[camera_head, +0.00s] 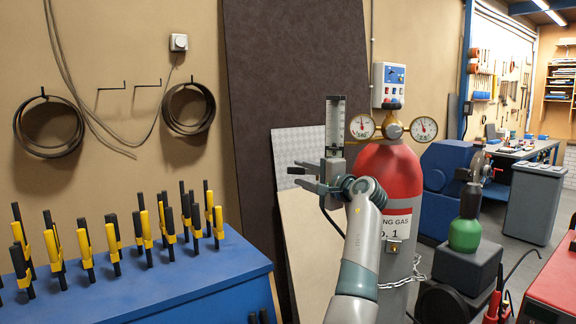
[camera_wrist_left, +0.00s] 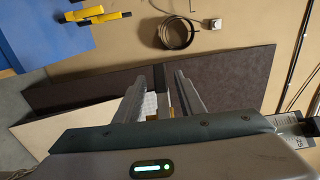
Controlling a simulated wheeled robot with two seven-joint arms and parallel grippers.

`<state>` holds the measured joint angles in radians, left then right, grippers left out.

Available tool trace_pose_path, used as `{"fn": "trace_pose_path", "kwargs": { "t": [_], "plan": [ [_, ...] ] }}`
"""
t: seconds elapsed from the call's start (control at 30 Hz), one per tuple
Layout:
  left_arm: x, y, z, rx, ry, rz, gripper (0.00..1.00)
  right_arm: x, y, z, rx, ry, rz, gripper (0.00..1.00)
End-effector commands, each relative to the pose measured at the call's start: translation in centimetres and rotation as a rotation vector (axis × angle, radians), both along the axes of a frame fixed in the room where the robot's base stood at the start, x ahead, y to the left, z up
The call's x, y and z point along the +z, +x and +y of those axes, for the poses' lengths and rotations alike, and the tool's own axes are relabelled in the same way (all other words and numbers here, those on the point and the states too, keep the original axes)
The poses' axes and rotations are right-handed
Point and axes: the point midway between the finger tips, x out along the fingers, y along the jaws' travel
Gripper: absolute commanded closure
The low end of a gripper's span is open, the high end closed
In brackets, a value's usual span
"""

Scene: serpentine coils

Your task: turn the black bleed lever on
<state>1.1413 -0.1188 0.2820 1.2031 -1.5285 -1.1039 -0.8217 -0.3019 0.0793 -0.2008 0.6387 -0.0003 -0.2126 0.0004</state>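A red and grey gas cylinder (camera_head: 388,180) stands upright right of centre in the head view, with two round gauges (camera_head: 361,126) (camera_head: 424,129) on its brass fitting (camera_head: 393,130). A small black part (camera_head: 391,105) sits above the fitting; I cannot tell whether it is the bleed lever or how it is set. A clear, scaled flow tube (camera_head: 335,122) stands left of the gauges; part of it also shows in the wrist view (camera_wrist_left: 296,141). My left gripper (camera_head: 298,176) is below the tube, fingers pointing left. My right gripper is out of view.
A blue bench (camera_head: 190,285) with several black-and-yellow clamps is at the lower left. Dark and pale panels (camera_head: 300,80) lean on the wall behind my left gripper. A control box (camera_head: 389,84) hangs above the cylinder. A chain (camera_head: 402,281) runs around the cylinder.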

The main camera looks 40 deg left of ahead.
Motion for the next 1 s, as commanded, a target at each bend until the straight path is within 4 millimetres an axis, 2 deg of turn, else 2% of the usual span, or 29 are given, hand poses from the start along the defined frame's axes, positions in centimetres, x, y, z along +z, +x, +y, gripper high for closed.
{"fn": "trace_pose_path", "kwargs": {
  "t": [0.1, 0.4, 0.6, 0.87, 0.9, 1.0],
  "plan": [
    [0.4, 0.7, 2.2, 0.002, 0.0, 0.002, 0.64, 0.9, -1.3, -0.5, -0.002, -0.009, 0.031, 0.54],
    [0.3, 2.2, 6.1, 0.001, 0.0, 0.001, 0.64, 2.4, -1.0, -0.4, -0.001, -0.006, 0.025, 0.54],
    [0.1, 2.5, 7.0, 0.0, -0.001, 0.0, 0.64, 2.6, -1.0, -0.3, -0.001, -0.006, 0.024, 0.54],
    [0.0, 2.6, 7.1, 0.0, 0.0, 0.0, 0.64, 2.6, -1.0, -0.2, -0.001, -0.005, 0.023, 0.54],
    [0.0, 2.6, 7.1, 0.0, 0.0, 0.0, 0.66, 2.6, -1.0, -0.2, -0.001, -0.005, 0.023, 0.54],
    [0.0, 2.6, 7.1, 0.0, 0.0, 0.0, 0.9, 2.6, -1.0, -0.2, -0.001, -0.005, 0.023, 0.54]
  ]
}}
